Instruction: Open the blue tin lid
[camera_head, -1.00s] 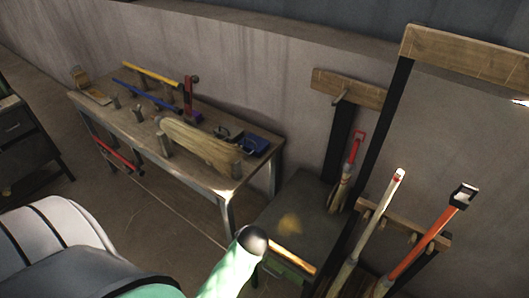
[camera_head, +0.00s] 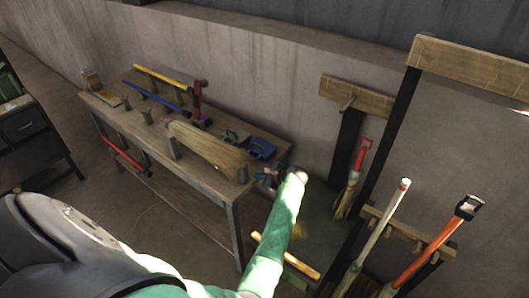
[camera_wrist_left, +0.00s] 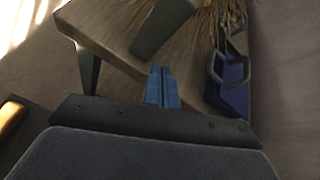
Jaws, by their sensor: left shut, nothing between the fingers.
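The blue tin (camera_head: 262,149) sits at the right end of the wooden workbench (camera_head: 228,194). It also shows at the right of the left wrist view (camera_wrist_left: 236,98), partly cut by a dark loop-shaped part (camera_wrist_left: 216,68). I cannot tell how its lid stands. My left gripper (camera_head: 268,178) is by the bench's right end, on the near side of the tin and apart from it. In the left wrist view its blue fingers (camera_wrist_left: 161,86) are shut together and empty, to the left of the tin. My right gripper is not in view.
A straw broom bundle (camera_head: 210,150) lies on the bench beside the tin, near metal posts. A small dark object (camera_head: 235,136) is next to the tin. A wooden handle (camera_head: 285,256) lies below my arm. Long-handled tools (camera_head: 380,225) stand on a rack at right.

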